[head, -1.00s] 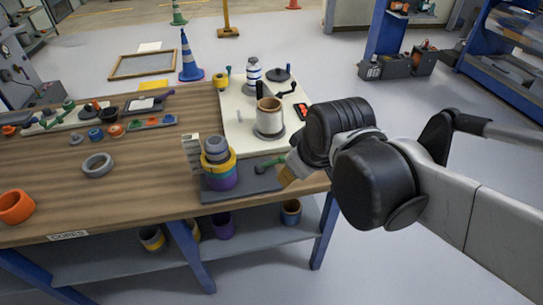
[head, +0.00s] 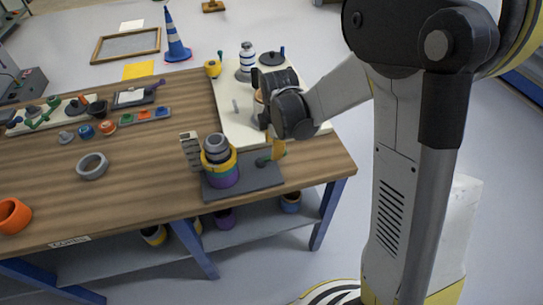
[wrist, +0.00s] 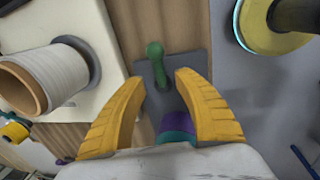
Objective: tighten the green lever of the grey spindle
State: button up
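A dark grey base plate (head: 245,182) lies at the table's front right and carries a stack of purple, yellow and grey rings (head: 219,165). A green lever (head: 263,160) sticks out on the stack's right. In the wrist view the green lever (wrist: 156,64) has a round knob and stands over the plate (wrist: 176,68). My gripper (wrist: 160,82) is open, its yellow fingers on either side of the lever's line, not touching it. In the head view my gripper (head: 277,150) is just right of the lever, partly hidden by my arm. The spindle itself is mostly hidden by the rings.
A cream board (head: 236,122) behind holds a roll, seen in the wrist view as a white roll (wrist: 62,75), close to the left finger. A grey ring (head: 92,166) and an orange ring (head: 13,215) lie left. The wooden table (head: 150,185) is clear between.

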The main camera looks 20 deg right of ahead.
jog(key=f, duration=0.2)
jog(key=f+b, duration=0.1)
jog(key=f, duration=0.1)
jog(key=w+f+b, duration=0.1)
jog(key=f, duration=0.1)
jog(key=shift+w+f, duration=0.1)
jog(key=shift+f, duration=0.15)
grip_shut()
